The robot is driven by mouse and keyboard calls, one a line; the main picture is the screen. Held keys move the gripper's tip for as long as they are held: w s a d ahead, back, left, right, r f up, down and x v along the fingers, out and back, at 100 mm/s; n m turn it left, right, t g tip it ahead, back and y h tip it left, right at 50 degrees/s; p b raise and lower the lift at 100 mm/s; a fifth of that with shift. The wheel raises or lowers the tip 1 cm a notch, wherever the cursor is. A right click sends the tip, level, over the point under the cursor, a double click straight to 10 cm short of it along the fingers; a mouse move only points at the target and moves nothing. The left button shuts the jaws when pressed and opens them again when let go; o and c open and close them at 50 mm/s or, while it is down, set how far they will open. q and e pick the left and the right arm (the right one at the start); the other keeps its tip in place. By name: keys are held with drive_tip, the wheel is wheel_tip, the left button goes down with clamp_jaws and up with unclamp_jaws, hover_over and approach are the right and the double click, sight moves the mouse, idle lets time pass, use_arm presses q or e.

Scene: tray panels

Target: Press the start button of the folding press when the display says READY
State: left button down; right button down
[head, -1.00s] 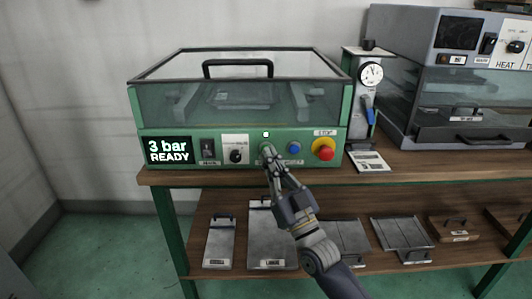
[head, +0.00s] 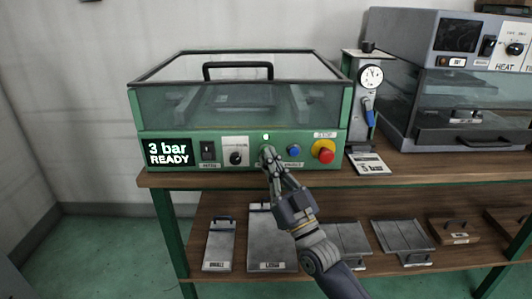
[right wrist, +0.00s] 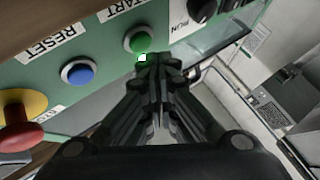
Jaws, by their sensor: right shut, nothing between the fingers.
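The green folding press (head: 190,137) stands on the bench with its clear lid down. Its display (head: 168,152) reads "3 bar READY". The green start button (right wrist: 140,40) shows in the right wrist view beside a START label. A small lit lamp (head: 266,136) is next to that button and also shows in the right wrist view (right wrist: 142,58). My right gripper (head: 267,153) is shut and empty, its fingertips in front of the button area and largely hiding the button in the head view. In the right wrist view the fingertips are close to the lamp and button; contact cannot be told. My left gripper is out of view.
A blue reset button (head: 293,150) and a red stop button (head: 326,155) on yellow sit right of the start button. A dark knob (head: 236,157) and switch (head: 207,150) are left. A gauge unit (head: 370,76) stands beside the press. Trays lie on the lower shelf.

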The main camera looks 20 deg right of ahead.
drive_tip(key=shift+w, duration=0.15)
idle(0.5)
drive_tip(key=shift+w+d, duration=0.1)
drive_tip(key=shift+w, duration=0.2)
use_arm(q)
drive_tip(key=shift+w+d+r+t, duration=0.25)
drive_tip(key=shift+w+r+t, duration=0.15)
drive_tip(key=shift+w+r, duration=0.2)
use_arm(e)
drive_tip(key=shift+w+d, duration=0.15)
drive_tip(key=shift+w, duration=0.35)
idle(0.6)
drive_tip(key=shift+s, duration=0.1)
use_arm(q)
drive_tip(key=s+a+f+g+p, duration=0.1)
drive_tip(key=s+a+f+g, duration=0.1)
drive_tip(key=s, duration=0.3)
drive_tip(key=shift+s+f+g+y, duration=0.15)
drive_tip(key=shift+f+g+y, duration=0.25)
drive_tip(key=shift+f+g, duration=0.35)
use_arm(e)
drive_tip(key=shift+s+a, duration=0.25)
drive_tip(key=shift+s, duration=0.6)
